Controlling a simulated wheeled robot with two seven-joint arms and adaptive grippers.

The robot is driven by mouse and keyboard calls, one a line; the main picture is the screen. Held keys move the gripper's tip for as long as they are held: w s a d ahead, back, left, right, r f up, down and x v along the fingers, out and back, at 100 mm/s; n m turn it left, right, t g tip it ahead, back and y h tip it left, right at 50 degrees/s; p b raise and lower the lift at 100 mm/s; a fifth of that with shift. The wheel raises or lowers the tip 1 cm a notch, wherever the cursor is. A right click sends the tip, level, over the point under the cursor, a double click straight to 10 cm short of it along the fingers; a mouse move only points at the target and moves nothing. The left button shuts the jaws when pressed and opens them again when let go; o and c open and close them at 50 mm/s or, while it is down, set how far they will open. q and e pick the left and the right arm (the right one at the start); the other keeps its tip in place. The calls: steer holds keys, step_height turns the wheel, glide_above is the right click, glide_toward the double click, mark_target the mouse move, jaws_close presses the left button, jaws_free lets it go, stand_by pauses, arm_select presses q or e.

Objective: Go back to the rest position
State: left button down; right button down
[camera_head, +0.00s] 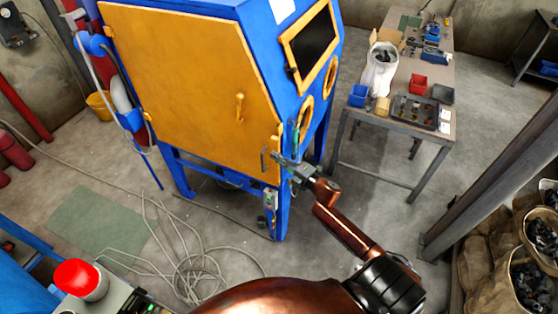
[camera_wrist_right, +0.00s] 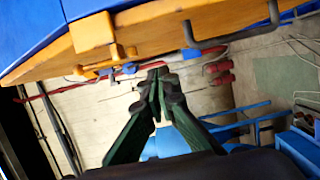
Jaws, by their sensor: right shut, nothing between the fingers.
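My right gripper (camera_head: 278,158) is at the right edge of the blaster's yellow door (camera_head: 190,75), close to the door's dark handle (camera_head: 264,158). In the right wrist view the gripper (camera_wrist_right: 158,72) is shut with its fingertips together and nothing between them. The yellow door edge (camera_wrist_right: 150,42) runs across the top of that view, with the dark handle (camera_wrist_right: 190,36) beyond the fingertips. The door looks closed against the blue cabinet (camera_head: 262,40). I cannot tell whether the gripper touches the door. My left gripper is not in view.
A grey table (camera_head: 400,160) with bins and parts stands at the right. A dark beam (camera_head: 490,185) and sacks of parts (camera_head: 490,265) are at the lower right. Loose cables (camera_head: 190,265) lie on the floor.

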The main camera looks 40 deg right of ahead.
steer(key=s+d+f+m+g+h+b, duration=0.15)
steer(key=s+f+m+g, duration=0.35)
steer(key=f, duration=1)
steer(key=s+d+f+m+h+b, duration=0.1)
steer(key=s+f+m+h+b, duration=0.15)
steer(key=s+f, duration=0.95)
steer(key=s+d+f+m+g+h+b, duration=0.1)
steer(key=s+f+m+g+b, duration=0.2)
steer(key=f, duration=1.6)
steer(key=s+a+f+m+g+b, duration=0.1)
steer(key=s+a+f+m+g, duration=0.15)
steer(key=s+f, duration=0.6)
steer(key=s+a+f+m+g, duration=0.2)
steer(key=s+a+f, duration=0.2)
steer(key=s+f, duration=0.45)
steer(key=s+a+f+m+g+b, duration=0.1)
steer(key=s+a+f, duration=0.2)
steer(key=s, duration=0.3)
steer(key=s+a+f+m+g+y, duration=0.1)
steer(key=s+a+f, duration=0.2)
steer(key=s, duration=0.4)
steer(key=s+a+f+m+g+b, duration=0.1)
steer(key=s+a+f+g, duration=0.1)
steer(key=s+f, duration=0.2)
steer(key=s, duration=0.3)
steer(key=shift+a+m+b, duration=0.3)
steer(key=shift+a+m, duration=0.1)
steer(key=c, duration=2.6)
jaws_free()
